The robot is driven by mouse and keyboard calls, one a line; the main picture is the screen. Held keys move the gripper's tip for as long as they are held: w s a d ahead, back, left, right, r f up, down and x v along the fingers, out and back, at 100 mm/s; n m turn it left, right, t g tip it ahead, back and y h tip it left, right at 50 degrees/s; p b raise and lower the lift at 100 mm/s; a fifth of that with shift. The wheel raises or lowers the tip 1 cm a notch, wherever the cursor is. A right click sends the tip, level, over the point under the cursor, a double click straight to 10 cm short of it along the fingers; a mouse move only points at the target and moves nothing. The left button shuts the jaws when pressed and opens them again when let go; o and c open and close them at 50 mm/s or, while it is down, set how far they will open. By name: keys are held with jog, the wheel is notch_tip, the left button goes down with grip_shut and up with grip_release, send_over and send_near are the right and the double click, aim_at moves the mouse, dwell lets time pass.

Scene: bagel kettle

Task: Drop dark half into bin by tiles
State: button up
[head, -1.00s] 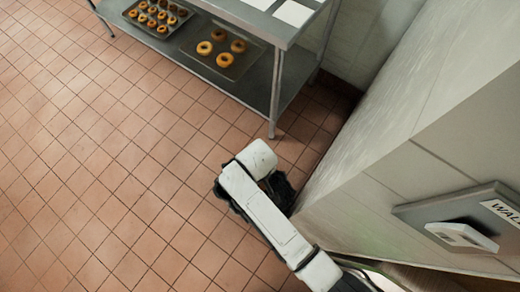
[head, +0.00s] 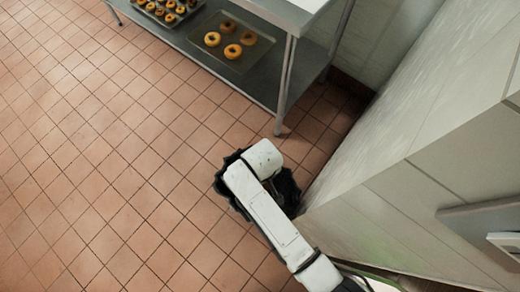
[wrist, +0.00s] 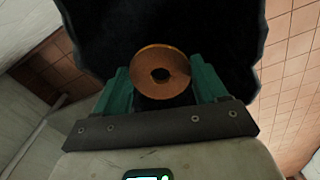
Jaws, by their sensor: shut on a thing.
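In the wrist view, my gripper (wrist: 162,88) is shut on a dark brown bagel half (wrist: 178,72), a ring with a hole in its middle, held between the green fingers. A black bin lining (wrist: 205,35) with a ragged edge fills the view behind and beneath the bagel half. In the head view, the black bin lining (head: 286,192) shows on both sides of my white arm, on the tiled floor beside the wall corner. My gripper and the bagel half are hidden by the arm there. The height of the bagel half above the lining is unclear.
A steel table (head: 288,75) stands at the top, its low shelf bearing a tray (head: 215,58) of several bagels and another tray (head: 150,14) of smaller ones. A pale tiled wall (head: 400,130) closes the right side. The tiled floor (head: 90,150) at left is clear.

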jog(key=o, duration=1.1)
jog(key=shift+c, duration=0.2)
notch_tip(320, 180, up, 11)
jog(key=p, duration=0.1)
jog(key=shift+f, duration=0.1)
